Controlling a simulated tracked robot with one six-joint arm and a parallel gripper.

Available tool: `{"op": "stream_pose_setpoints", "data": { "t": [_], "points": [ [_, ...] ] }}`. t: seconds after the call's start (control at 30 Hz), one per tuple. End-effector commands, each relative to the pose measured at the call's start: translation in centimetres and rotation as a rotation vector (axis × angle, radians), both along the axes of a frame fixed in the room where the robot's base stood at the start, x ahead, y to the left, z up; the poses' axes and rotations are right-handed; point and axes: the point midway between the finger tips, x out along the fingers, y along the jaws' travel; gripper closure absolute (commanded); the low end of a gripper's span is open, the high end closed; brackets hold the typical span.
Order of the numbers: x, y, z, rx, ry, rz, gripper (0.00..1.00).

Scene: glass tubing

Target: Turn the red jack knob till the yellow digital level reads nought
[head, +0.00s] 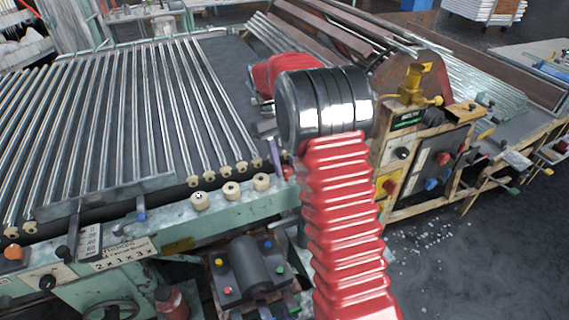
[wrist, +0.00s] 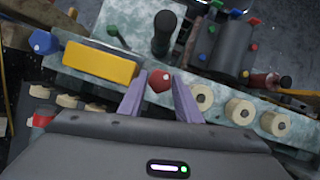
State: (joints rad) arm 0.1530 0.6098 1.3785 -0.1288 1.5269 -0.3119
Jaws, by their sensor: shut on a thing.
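The red jack knob (wrist: 159,81) sits on the pale green, worn rail between the two purple fingers of my gripper (wrist: 161,76), which is shut on it. In the head view a red bit of the knob (head: 288,172) shows beside one purple finger of my gripper (head: 273,152); my arm hides the rest. A yellow block (wrist: 100,65), seemingly the digital level, lies on the rail just left of the knob in the wrist view. No reading on it can be made out, and my arm seems to hide it in the head view.
Several cream rollers (wrist: 240,111) line the rail right of the knob. A blue knob (wrist: 43,42) is beyond the yellow block. A black-handled lever (wrist: 163,35) and a dark cylinder (wrist: 232,50) stand close by. Long steel rollers (head: 110,110) fill the left of the head view.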

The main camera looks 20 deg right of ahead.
Motion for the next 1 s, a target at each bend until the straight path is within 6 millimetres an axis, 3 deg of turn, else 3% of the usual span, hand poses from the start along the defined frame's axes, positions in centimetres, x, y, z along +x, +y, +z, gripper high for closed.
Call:
{"op": "stream_pose_setpoints", "data": {
  "t": [0.63,0.67,0.87,1.0],
  "points": [
    [0.28,0.04,0.19,-0.002,-0.011,0.072,0.92],
    [0.28,0.04,0.19,-0.002,-0.012,0.072,0.67],
    [0.15,0.06,0.11,-0.001,-0.006,0.07,0.53],
    [0.09,0.05,0.06,-0.001,-0.004,0.07,0.52]
  ]
}}
